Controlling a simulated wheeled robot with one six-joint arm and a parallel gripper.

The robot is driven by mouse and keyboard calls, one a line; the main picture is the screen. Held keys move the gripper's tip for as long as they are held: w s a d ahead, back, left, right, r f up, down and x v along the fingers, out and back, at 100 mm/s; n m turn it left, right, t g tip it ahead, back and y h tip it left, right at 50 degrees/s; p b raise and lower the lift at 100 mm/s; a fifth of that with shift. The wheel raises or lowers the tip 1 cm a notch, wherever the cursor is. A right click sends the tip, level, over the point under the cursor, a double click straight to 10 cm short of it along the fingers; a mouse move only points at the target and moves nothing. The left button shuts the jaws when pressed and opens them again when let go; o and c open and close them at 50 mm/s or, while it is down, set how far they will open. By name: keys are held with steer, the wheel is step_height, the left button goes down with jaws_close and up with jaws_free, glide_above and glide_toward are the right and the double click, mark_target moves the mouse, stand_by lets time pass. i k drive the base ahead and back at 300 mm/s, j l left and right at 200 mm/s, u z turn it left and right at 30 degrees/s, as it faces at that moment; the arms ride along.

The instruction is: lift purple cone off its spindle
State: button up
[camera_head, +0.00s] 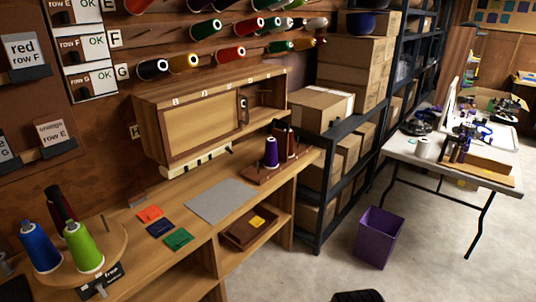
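The purple cone (271,153) stands upright on a wooden base (262,176) at the right end of the workbench. Its spindle is hidden inside it. Dark reddish-brown cones (291,142) stand close behind it to the right, on the same base.
A wooden cabinet (190,118) hangs above the bench. A grey mat (221,201) and coloured swatches (178,239) lie left of the cone. Blue (39,247) and green (83,246) cones stand at left. A black shelf (322,213) adjoins the bench; a purple bin (379,237) stands on open floor.

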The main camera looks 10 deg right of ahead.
mark_target(270, 159)
steer(key=i+l+u, duration=0.15)
steer(key=i+l, duration=0.55)
steer(key=i+l+u, duration=0.15)
steer(key=i+l, duration=0.5)
steer(key=l, duration=0.25)
